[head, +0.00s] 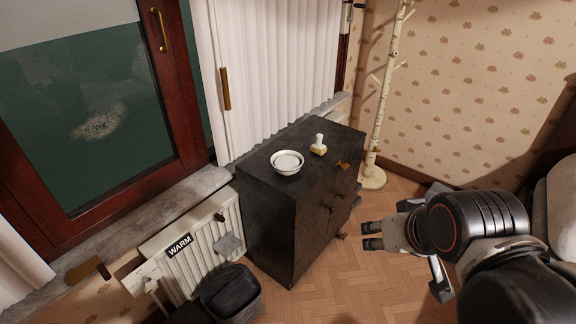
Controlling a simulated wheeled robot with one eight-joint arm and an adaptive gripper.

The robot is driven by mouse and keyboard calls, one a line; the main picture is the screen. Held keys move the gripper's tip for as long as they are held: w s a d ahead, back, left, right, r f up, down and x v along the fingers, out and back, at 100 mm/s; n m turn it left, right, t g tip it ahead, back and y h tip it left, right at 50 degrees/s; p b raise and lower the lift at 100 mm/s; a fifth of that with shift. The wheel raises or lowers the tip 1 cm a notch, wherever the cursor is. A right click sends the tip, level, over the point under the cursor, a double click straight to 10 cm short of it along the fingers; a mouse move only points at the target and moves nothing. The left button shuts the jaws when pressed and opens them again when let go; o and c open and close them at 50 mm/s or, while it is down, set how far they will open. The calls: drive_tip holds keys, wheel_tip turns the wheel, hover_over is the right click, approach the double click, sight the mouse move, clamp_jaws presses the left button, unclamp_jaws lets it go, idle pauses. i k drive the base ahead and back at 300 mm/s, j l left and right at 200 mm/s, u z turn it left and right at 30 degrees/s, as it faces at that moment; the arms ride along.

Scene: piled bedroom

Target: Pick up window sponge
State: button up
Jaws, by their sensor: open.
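A small yellowish block with a white upright handle, which looks like the window sponge (318,149), stands on top of the dark cabinet (262,168), near the middle. My gripper (405,263) is open and empty. It is in front of the cabinet and to its right in the picture, well apart from the sponge. Nothing hides the sponge from the head view.
A white bowl (287,163) sits left of the sponge on the cabinet. A brass-coloured object (342,166) lies at its edge. A radiator (205,238) and dark bin (231,293) stand left. A pale coat stand (384,110) rises behind.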

sight(318, 148)
drive_tip(key=i+j+z, duration=0.2)
drive_tip(key=i, duration=0.35)
drive_tip(key=i+j+z, duration=0.2)
drive_tip(key=i, duration=0.35)
drive_tip(key=i+j+z, duration=0.25)
drive_tip(key=i+j, duration=0.25)
